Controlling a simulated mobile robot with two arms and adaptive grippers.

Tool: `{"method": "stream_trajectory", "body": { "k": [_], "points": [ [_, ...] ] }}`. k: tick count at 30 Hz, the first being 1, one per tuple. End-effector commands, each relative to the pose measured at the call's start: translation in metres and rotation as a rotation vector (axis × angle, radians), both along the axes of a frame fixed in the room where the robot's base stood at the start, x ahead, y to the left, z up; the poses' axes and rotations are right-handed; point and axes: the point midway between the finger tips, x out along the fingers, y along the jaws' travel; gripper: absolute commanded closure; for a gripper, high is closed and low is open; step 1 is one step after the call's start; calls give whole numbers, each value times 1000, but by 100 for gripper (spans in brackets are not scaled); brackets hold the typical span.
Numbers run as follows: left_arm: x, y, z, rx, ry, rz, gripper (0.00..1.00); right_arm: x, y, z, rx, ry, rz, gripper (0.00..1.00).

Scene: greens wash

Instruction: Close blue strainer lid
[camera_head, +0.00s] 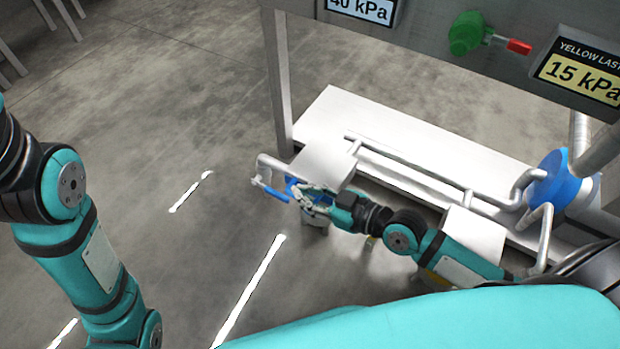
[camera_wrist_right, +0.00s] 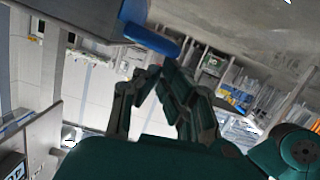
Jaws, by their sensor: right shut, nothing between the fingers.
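A blue part with a bar-like handle (camera_head: 274,192), apparently of the strainer lid, shows at the left end of the pipework in the head view. My right gripper (camera_head: 302,194) is right beside it and partly covers the blue part behind. In the right wrist view a blue handle (camera_wrist_right: 150,40) hangs from a dark blue-grey panel (camera_wrist_right: 85,14) just beyond the fingertips. My right gripper (camera_wrist_right: 150,76) is shut and empty there. I cannot tell whether it touches the blue part, nor how far the lid stands open. My left arm shows at the left, but its gripper is out of view.
A white platform (camera_head: 430,147) with grey pipes (camera_head: 405,172) lies behind my right arm. A blue round housing (camera_head: 552,182) stands at its right. Above are a green valve (camera_head: 466,33) with a red handle and pressure signs. The floor at left is clear.

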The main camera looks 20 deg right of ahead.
Motion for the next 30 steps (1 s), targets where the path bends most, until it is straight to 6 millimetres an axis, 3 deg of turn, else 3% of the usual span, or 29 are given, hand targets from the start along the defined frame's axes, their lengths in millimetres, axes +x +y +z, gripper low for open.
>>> {"method": "stream_trajectory", "body": {
  "k": [17,28,30],
  "points": [
    [-1,0,1,0,-4,0,66,-4,4,-12,2,2,-1,100],
    [-2,0,7,-2,-8,-1,66,-3,5,-6,3,2,-2,100],
    [9,1,1,-3,33,0,66,-2,5,0,2,2,-2,100]
  ]
}}
